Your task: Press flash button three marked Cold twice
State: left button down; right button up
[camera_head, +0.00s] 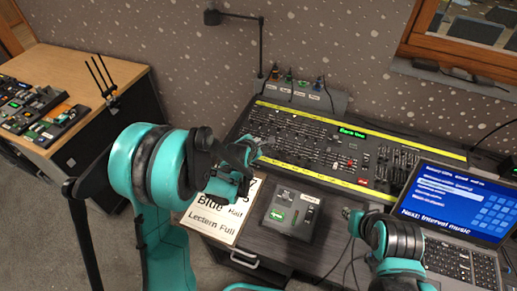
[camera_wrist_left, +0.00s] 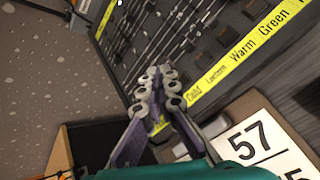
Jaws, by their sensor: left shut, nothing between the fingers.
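The lighting desk (camera_head: 335,142) is a dark fader board with yellow label strips along its far and near edges. My left gripper (camera_head: 255,150) is over the desk's near left part, shut and empty. In the left wrist view its fingertips (camera_wrist_left: 158,80) are together, close to the left end of the near yellow strip (camera_wrist_left: 240,55). That strip reads Lectern, Warm and Green; the label by the fingers is partly covered and hard to read. Dark square buttons (camera_wrist_left: 228,38) line the strip. I cannot pick out the Cold button for sure, nor tell whether the fingers touch anything. My right gripper (camera_head: 350,214) is low, left of the laptop.
A laptop (camera_head: 460,205) stands at the right. A small grey box (camera_head: 291,213) and a printed cue sheet (camera_head: 222,215) lie in front of the desk. A lamp (camera_head: 212,17) stands behind it. A wooden side table (camera_head: 110,85) with gear is at the left.

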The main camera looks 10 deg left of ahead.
pick_arm(q)
notch_tip(320, 180, up, 3)
jog(key=shift+s+r+p, duration=0.15)
jog(key=shift+p, duration=0.8)
jog(key=s+a+r+m+g, duration=0.1)
jog(key=s+r+m, duration=0.2)
jog(key=s+m, duration=0.5)
jog(key=s+a+r+m+g, duration=0.1)
jog(key=s+a+r+m, duration=0.1)
jog(key=s+m, duration=0.7)
jog(key=s+a+r+m+g+y, duration=0.1)
jog(key=s+r+m, duration=0.4)
jog(key=s+m, duration=0.4)
jog(key=shift+s+a, duration=0.35)
jog(key=shift+s, duration=0.85)
